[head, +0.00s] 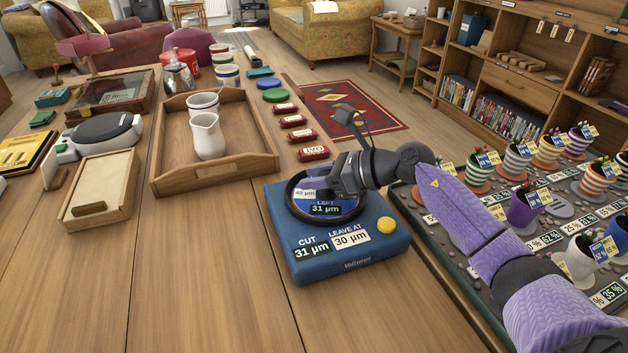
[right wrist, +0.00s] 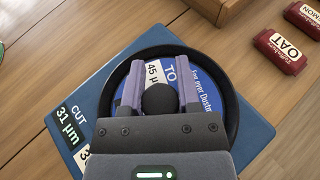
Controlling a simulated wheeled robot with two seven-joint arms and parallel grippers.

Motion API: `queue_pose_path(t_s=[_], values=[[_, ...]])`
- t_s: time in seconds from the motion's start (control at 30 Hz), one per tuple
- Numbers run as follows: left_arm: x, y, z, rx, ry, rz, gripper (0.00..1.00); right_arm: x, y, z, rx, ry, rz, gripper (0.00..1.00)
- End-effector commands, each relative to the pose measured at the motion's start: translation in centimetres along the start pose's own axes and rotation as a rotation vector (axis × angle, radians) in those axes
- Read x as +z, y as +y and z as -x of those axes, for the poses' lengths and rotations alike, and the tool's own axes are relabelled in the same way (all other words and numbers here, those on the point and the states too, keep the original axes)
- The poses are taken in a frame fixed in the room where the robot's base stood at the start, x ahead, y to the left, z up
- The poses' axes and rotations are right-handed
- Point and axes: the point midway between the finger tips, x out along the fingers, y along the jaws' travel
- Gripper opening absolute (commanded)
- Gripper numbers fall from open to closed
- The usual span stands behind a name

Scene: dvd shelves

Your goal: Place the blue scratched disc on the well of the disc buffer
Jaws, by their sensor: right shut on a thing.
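The blue scratched disc (head: 352,203) lies flat within the black ring of the well on the blue disc buffer (head: 388,243). Its labels read "45 µm" and "31 µm". In the right wrist view the disc (right wrist: 197,77) shows white lettering, and a black round knob stands at its middle. My right gripper (head: 337,188) is over the well, with its two fingers on either side of the knob, shut on it. It also shows in the right wrist view (right wrist: 160,98). The gripper hides part of the disc, so I cannot tell if it is fully seated. My left gripper is out of view.
The buffer has a yellow button (head: 386,224) and labels "CUT 31 µm" and "LEAVE AT 30 µm". A wooden tray (head: 262,160) with a white jug (head: 207,137) stands behind left. Several red packets lie behind the buffer. Potted plants crowd the right. The front table is clear.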

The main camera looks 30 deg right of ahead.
Motion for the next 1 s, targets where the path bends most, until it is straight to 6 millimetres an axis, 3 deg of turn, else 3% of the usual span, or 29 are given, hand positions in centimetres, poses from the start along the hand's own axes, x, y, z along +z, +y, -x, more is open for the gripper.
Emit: queue_pose_path(t_s=[0.17,0.2,0.37,0.73,1.0], values=[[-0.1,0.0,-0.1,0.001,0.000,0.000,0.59,-0.1,0.0,-0.1,0.000,0.000,0.000,0.00],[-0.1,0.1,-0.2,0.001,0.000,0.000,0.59,-0.2,0.0,-0.1,0.000,0.000,0.000,0.43],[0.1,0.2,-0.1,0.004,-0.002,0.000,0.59,-0.1,0.0,0.0,0.000,-0.001,0.001,0.76],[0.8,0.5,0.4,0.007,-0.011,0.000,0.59,0.3,0.0,0.7,-0.001,0.001,0.001,0.76],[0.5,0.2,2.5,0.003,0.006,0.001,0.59,0.5,0.0,7.2,-0.001,0.003,0.001,0.76]])
